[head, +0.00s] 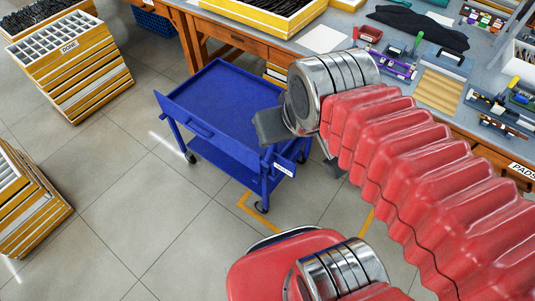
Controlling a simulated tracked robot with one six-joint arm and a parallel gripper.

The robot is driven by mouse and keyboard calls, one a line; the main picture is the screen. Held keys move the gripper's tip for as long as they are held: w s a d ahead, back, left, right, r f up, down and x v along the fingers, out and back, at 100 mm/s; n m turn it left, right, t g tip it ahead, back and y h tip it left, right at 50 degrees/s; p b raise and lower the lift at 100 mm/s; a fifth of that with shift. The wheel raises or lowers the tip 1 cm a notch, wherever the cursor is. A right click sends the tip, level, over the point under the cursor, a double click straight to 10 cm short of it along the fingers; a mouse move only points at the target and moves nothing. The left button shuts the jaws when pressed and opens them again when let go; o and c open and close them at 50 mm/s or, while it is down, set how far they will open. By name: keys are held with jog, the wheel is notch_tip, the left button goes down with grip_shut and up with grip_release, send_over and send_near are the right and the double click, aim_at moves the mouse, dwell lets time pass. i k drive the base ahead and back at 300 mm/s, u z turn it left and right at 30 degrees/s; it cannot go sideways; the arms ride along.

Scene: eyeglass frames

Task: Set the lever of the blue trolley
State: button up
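The blue trolley (222,98) stands on the tiled floor in the middle of the head view, with an empty top tray and a lower shelf. It has a white label (284,169) at its near right corner. My gripper (274,128) is at the end of my red-sleeved arm, in front of the trolley's right side in the picture. It hides part of the tray. Its fingers are largely hidden, and I cannot tell contact or opening.
A wooden workbench (290,51) with trays and tools runs behind and right of the trolley. Stacked wooden trays labelled DONE (72,70) stand at the left, with another stack (28,205) nearer. Yellow floor marks (258,216) lie by the trolley. Floor left of it is clear.

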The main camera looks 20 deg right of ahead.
aim_at(268, 160)
jog(key=k, duration=0.65)
jog(key=u, duration=0.55)
jog(key=i, duration=1)
jog(key=u, duration=0.4)
